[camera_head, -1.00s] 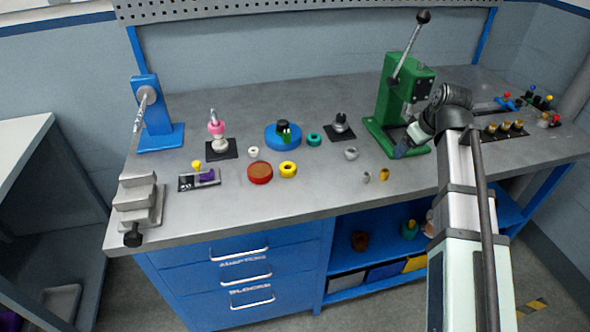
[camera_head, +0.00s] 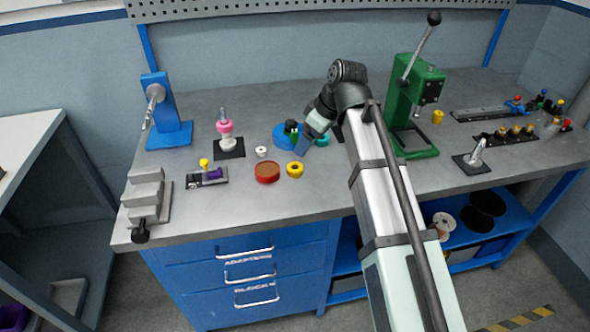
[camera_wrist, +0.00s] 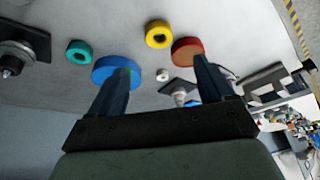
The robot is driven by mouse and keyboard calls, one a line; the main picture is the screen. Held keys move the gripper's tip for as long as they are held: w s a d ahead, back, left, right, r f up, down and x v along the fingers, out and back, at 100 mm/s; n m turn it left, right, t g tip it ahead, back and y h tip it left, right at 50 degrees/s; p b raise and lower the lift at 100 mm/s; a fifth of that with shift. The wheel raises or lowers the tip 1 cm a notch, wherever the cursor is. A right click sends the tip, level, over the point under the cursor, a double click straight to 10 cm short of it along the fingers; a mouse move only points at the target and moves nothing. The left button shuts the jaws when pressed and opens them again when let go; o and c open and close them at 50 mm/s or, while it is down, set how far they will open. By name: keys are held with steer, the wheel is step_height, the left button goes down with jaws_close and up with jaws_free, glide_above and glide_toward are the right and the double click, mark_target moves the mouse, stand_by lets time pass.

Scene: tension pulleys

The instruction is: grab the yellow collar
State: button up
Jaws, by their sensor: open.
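The yellow collar (camera_head: 295,170) is a thick ring lying flat on the grey bench, just right of a red-rimmed disc (camera_head: 267,172). In the wrist view the collar (camera_wrist: 158,33) is near the top middle, beyond the fingertips, and its dark centre hole shows. My gripper (camera_head: 303,146) is over the bench just behind the collar in the head view, pointing down. The collar is apart from both fingers.
A blue disc (camera_head: 283,137) and a teal ring (camera_wrist: 79,51) lie close to the gripper. A green press (camera_head: 415,110) stands to the right, with another small yellow piece (camera_head: 437,116) by it. Bare bench lies in front of the collar.

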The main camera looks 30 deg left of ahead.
mark_target(297, 164)
steer(key=shift+x, duration=5.9)
steer(key=shift+w, duration=0.1)
steer(key=c, duration=1.1)
